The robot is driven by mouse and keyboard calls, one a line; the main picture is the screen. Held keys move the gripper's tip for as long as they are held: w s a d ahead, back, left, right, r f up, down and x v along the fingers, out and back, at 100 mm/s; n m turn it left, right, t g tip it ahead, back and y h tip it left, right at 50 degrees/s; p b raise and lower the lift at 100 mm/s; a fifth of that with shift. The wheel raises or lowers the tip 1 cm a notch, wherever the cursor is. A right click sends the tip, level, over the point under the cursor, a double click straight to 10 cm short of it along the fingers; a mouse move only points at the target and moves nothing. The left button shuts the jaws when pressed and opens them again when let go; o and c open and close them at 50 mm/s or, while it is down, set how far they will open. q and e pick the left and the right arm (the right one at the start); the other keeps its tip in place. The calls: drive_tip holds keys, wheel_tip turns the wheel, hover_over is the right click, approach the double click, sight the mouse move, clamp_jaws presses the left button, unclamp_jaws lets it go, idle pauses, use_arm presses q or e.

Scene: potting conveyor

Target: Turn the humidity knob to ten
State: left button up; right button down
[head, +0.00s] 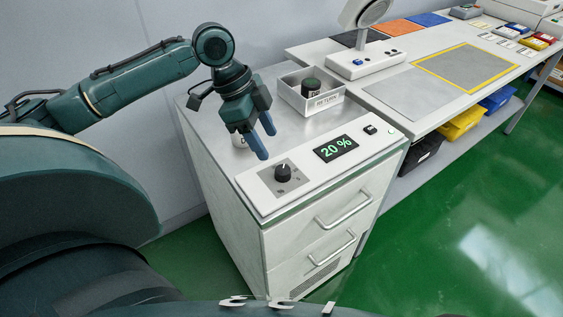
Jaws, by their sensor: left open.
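The humidity knob (283,173) is a round black knob with a light pointer mark, on the left part of the sloped front panel of a white cabinet (233,203). A dark display (336,148) to its right reads "20 %" in green. My left gripper (264,143) is open, with blue fingers pointing down, above and slightly left of the knob, apart from it as far as I can tell. It partly hides a pale round object (239,141) on the cabinet top. My right gripper is not in view.
A tray (325,104) with a dark round item (311,86) stands behind the panel. A small black switch (370,130) is right of the display. A white device (352,62) and mats lie on the bench (400,117) at right. Drawer handles (345,211) stick out in front.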

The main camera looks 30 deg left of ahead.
sight(283, 169)
use_arm(q)
drive_tip(key=x, duration=0.6)
drive_tip(key=shift+w+d+f, duration=0.1)
drive_tip(key=shift+d+f, duration=0.05)
drive_tip(key=shift+f, duration=0.25)
drive_tip(key=shift+x, duration=0.8)
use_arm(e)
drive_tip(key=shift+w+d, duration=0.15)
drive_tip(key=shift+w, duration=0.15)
